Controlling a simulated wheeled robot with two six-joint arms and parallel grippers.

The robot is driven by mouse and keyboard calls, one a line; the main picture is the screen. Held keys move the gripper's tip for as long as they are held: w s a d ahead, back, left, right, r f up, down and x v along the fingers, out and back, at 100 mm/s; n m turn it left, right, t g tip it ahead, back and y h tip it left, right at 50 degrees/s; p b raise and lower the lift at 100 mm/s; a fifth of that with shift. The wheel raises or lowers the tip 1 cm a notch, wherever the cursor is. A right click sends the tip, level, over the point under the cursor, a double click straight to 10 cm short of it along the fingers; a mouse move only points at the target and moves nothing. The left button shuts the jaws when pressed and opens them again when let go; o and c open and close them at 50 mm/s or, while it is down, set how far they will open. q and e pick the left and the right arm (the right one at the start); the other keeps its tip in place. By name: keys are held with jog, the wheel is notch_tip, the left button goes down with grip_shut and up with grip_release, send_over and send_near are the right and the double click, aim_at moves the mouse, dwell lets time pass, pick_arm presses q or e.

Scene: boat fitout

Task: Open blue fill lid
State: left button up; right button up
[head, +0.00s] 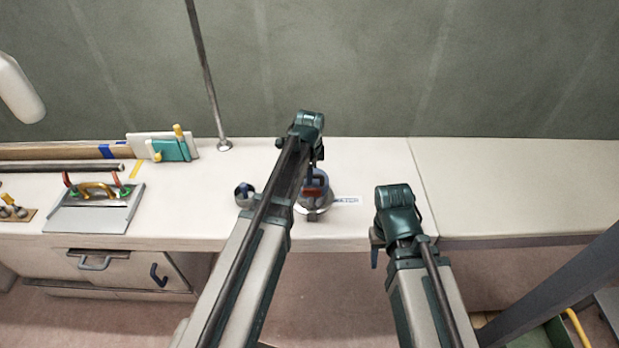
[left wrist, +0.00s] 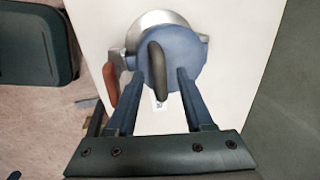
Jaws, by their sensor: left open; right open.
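The blue fill lid (left wrist: 185,48) is a round disc with a dark upright grip (left wrist: 157,72) across it, over a silver ring (left wrist: 155,20). In the head view the blue lid (head: 318,179) is partly hidden behind my left arm. My left gripper (left wrist: 158,74) is open, its two fingers on either side of the dark grip; whether they touch the lid is unclear. A red-brown lever (left wrist: 110,86) sticks out beside the lid, next to the left finger. My right gripper (head: 376,250) is open and empty at the counter's front edge, right of the lid.
A label reading WATER (head: 347,200) lies right of the fitting. A small round metal fitting (head: 244,192) sits left of my left arm. A thin pole (head: 208,80) rises behind. The right counter (head: 510,185) is clear.

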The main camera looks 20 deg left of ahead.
pick_arm(q)
grip_shut()
dwell(1.4)
